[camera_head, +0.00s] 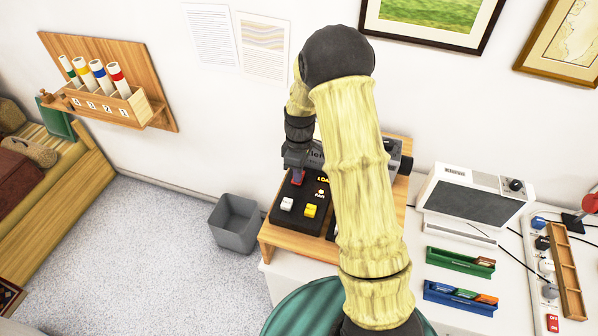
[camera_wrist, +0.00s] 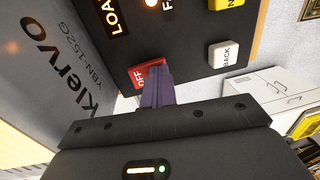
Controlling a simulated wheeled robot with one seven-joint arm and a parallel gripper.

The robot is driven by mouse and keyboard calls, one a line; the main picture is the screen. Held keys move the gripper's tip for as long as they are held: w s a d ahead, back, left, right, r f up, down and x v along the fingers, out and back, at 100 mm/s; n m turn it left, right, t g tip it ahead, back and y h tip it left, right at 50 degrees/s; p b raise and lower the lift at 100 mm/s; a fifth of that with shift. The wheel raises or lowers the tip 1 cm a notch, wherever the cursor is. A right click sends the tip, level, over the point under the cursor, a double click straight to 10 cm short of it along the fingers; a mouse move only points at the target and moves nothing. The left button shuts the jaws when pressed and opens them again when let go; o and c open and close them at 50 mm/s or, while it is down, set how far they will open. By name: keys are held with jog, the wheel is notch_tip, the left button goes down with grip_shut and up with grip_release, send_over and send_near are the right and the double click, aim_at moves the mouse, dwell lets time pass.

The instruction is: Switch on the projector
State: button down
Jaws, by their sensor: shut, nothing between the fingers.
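The projector has a grey body (camera_wrist: 60,65) marked "Klervo YBN-152G" and a black control panel (camera_wrist: 190,55). A red button (camera_wrist: 137,77) reading "OFF" is on the panel. My gripper (camera_wrist: 155,75) is shut and empty, with its fingertips at the red button and hiding part of it; I cannot tell whether they touch. In the head view my gripper (camera_head: 298,180) is over the panel (camera_head: 290,222), beside a white button (camera_head: 287,204) and a yellow button (camera_head: 310,211). A small indicator light (camera_wrist: 151,3) glows near the "LOA…" lettering. My arm hides much of the projector.
The projector is on a wooden stand (camera_head: 268,252). A grey bin (camera_head: 233,224) stands on the floor to the left. To the right are a white and grey device (camera_head: 470,205), green (camera_head: 455,262) and blue (camera_head: 448,300) trays, and a power strip (camera_head: 545,270).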

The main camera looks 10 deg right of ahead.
aim_at(296, 184)
jog(key=shift+w+r, duration=0.1)
jog(key=shift+w, duration=0.05)
jog(key=shift+w+d+r+p, duration=0.2)
jog(key=shift+w+d+p, duration=0.1)
jog(key=shift+w, duration=0.15)
jog(key=shift+w, duration=0.1)
jog(key=shift+r, duration=0.15)
notch_tip(296, 184, up, 3)
jog(key=shift+f+p, duration=0.1)
jog(key=shift+p, duration=1.1)
jog(key=shift+a+r+p, duration=0.3)
jog(key=shift+r+p, duration=0.05)
jog(key=shift+r, duration=0.1)
jog(key=shift+s+a+r+b, duration=0.15)
jog(key=shift+s+r+b, duration=0.15)
jog(key=shift+b, duration=0.15)
notch_tip(296, 184, up, 9)
jog(key=s+b, duration=0.1)
jog(key=b, duration=0.1)
jog(key=shift+s+a+b, duration=0.3)
jog(key=shift+s+b, duration=0.05)
jog(key=shift+s, duration=0.05)
